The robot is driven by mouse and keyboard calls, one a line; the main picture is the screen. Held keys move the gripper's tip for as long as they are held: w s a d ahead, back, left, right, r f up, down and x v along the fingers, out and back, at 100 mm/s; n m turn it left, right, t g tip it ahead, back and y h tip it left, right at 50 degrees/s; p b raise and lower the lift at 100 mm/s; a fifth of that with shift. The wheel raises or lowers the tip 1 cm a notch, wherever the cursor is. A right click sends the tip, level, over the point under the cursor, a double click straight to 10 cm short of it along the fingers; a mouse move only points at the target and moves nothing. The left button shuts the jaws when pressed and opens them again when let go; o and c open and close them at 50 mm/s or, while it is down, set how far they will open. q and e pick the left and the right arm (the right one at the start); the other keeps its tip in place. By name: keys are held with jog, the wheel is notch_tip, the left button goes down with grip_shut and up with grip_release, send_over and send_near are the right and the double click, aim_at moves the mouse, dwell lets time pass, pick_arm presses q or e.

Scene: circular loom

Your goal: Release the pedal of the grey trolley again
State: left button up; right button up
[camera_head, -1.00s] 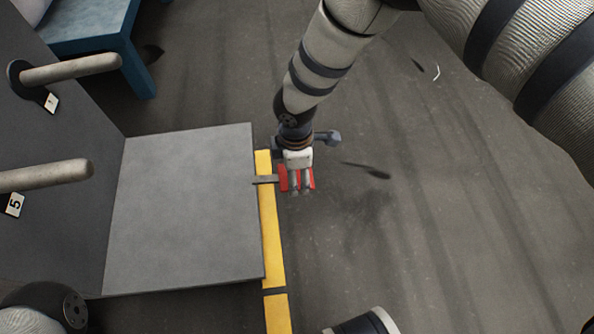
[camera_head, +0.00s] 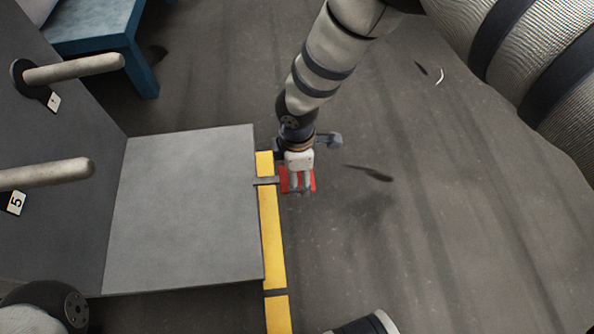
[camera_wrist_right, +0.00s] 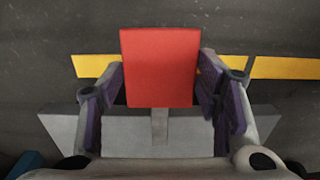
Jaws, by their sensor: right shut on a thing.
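The grey trolley (camera_head: 185,215) stands at the left in the head view, with a flat grey deck and a dark upright panel. Its red pedal (camera_wrist_right: 158,70) sticks out from the right edge of the deck on a short grey bar (camera_head: 266,181). My right gripper (camera_head: 301,188) points down at the pedal and is shut on it. In the right wrist view, the pedal lies between the two purple-padded fingers, and its flat red face shows. In the head view the fingers hide part of the pedal. My left gripper is not in view.
Two pale pegs (camera_head: 75,68) stick out from the trolley's panel, with small number labels under them. A yellow floor line (camera_head: 272,240) runs along the deck's right edge. A blue table (camera_head: 95,38) stands at the far left.

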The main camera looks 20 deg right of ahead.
jog(key=shift+a, duration=0.1)
jog(key=o, duration=1.7)
notch_tip(320, 180, up, 12)
jog(key=shift+r, duration=0.1)
jog(key=shift+c, duration=0.6)
